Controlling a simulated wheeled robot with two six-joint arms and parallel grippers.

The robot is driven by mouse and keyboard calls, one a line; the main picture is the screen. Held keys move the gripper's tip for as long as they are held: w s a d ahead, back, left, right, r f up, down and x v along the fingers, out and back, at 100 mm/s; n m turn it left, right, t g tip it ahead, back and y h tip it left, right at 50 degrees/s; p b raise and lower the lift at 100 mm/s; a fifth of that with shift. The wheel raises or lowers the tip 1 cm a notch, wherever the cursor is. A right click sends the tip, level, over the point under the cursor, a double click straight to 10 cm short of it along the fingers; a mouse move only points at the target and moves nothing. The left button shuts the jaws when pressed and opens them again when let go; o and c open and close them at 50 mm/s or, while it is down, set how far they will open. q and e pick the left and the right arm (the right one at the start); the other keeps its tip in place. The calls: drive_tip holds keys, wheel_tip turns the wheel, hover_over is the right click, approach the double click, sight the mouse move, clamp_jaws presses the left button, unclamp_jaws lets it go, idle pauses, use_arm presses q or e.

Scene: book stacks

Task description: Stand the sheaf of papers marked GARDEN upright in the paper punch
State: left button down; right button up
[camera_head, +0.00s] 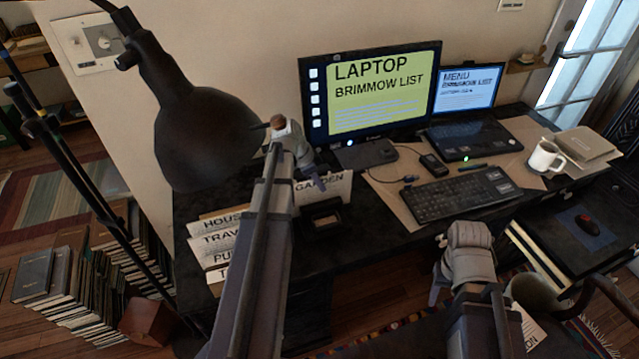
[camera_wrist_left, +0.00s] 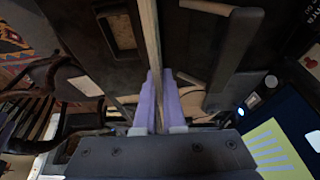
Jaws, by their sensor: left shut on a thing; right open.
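The white sheaf marked GARDEN (camera_head: 332,190) is upright at the desk's left part, its lettering partly hidden by my left arm. In the left wrist view the sheaf (camera_wrist_left: 150,35) shows edge-on as a thin strip. My left gripper (camera_wrist_left: 158,100) is shut on it with its purple fingers. A black block with a framed rectangular recess, apparently the paper punch (camera_head: 324,216), sits just in front of the sheaf; it also shows in the left wrist view (camera_wrist_left: 121,32). I cannot tell whether the sheaf's lower edge touches anything. My right gripper (camera_head: 439,284) is open and empty, low before the desk's front.
Other labelled sheaves (camera_head: 215,240) lie left of my left arm. A black lamp (camera_head: 205,135) hangs close by on the left. Behind are a monitor (camera_head: 375,90) and a laptop (camera_head: 470,135). A keyboard (camera_head: 455,195) and a mug (camera_head: 544,157) stand to the right.

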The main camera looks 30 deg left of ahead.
idle(0.4)
use_arm(q)
drive_tip(key=c, duration=0.9)
unclamp_jaws()
drive_tip(key=p+v, duration=0.7)
drive_tip(key=shift+s+r, duration=0.15)
drive_tip(key=shift+r, duration=0.2)
drive_tip(key=shift+a, duration=0.1)
